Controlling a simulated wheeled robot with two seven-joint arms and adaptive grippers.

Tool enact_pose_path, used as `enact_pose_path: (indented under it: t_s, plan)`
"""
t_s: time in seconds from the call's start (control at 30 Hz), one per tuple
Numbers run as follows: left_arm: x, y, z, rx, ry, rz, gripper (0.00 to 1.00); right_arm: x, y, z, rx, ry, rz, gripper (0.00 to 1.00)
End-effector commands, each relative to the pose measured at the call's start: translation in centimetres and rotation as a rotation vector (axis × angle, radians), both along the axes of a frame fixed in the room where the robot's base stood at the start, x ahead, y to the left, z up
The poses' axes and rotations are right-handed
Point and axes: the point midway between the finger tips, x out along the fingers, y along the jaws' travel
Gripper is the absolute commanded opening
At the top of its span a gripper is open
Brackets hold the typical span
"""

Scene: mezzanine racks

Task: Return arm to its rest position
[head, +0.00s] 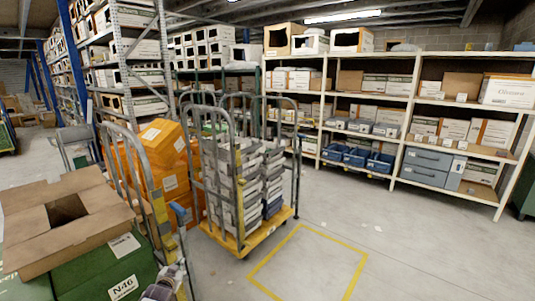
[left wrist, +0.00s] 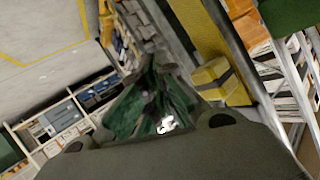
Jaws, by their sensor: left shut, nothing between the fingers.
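My left gripper (head: 166,284) shows small at the bottom edge of the head view, beside the lower end of a cart's upright frame. It is shut and empty. Only part of it is in the picture, and the rest of the left arm is mostly out of frame. In the left wrist view the dark body of my own wrist fills the bottom, and the view is tilted. My right gripper is in neither view.
An open cardboard box (head: 68,211) sits on a green box (head: 105,270) at the lower left. A roll cart (head: 244,243) with stacked grey trays stands ahead, near orange boxes (head: 165,145). White shelving (head: 325,100) lines the back. A yellow-marked floor square (head: 309,262) is empty.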

Motion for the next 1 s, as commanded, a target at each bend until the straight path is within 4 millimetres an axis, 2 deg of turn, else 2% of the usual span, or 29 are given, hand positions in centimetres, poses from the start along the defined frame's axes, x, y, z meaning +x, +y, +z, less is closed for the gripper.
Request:
enact_pose_path:
  t_s: [0.03, 0.4, 0.67, 1.0]
  plan:
    - [-1.1, -0.2, -2.4, -0.004, 0.030, 0.001, 0.00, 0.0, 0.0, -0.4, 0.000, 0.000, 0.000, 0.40]
    - [-9.6, -1.5, -16.2, -0.025, 0.226, 0.007, 0.00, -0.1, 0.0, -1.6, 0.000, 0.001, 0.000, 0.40]
    - [-16.9, -2.4, -24.8, -0.037, 0.365, 0.012, 0.00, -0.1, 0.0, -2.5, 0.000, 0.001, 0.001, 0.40]
    - [-28.0, -3.9, -34.8, -0.053, 0.545, 0.018, 0.00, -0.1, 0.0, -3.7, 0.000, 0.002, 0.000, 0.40]
